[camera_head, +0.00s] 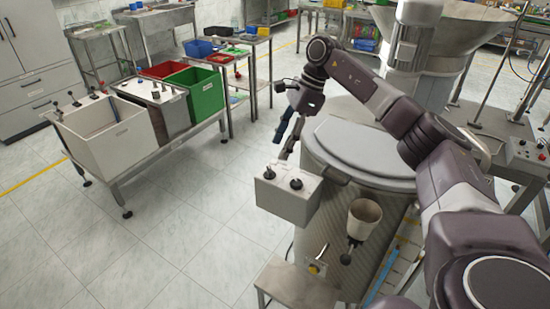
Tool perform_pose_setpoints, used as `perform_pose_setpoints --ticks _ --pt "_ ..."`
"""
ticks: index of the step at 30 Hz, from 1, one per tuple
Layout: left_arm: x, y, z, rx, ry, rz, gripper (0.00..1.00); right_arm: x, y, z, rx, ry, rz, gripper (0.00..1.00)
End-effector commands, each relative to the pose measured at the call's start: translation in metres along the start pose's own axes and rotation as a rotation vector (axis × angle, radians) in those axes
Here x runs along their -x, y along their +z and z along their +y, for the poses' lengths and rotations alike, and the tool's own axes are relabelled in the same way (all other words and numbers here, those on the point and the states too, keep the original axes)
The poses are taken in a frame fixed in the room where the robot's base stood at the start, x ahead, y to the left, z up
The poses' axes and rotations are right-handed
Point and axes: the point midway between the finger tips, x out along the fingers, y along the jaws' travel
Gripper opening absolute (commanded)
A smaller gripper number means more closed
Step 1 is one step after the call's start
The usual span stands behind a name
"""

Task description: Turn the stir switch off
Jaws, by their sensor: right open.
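A light grey control box (288,198) is fixed to the front of a large round metal drum (345,225). Two dark knobs stand on its top, a left knob (269,172) and a right knob (296,183). Labels are too small to read, so I cannot tell which one is the stir switch. My right gripper (283,139) is open, reaching in from the right and pointing down. Its fingers appear above and behind the box, apart from both knobs. My left gripper is out of view.
The drum's flat grey lid (365,150) lies close under my right arm. A beige cup (363,218) sticks out at the drum's front. A bench with a white bin (105,135), a red bin and a green bin (203,92) stands left. Floor between is clear.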

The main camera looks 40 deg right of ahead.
Motion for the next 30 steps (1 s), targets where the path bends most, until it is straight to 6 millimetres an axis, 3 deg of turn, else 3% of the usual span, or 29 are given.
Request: perform_pose_setpoints --ticks 3,10,26,30 --pt "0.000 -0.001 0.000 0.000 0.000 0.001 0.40 0.022 0.001 -0.001 0.001 -0.003 -0.002 0.46" --pt "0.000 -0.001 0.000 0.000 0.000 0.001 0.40 0.041 0.000 0.000 0.000 0.000 0.000 0.46" --pt "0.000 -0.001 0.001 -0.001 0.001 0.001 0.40 0.042 0.000 0.000 0.000 0.000 0.000 0.46" --pt "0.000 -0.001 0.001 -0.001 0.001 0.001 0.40 0.030 0.013 -0.002 0.010 -0.006 -0.029 0.46"
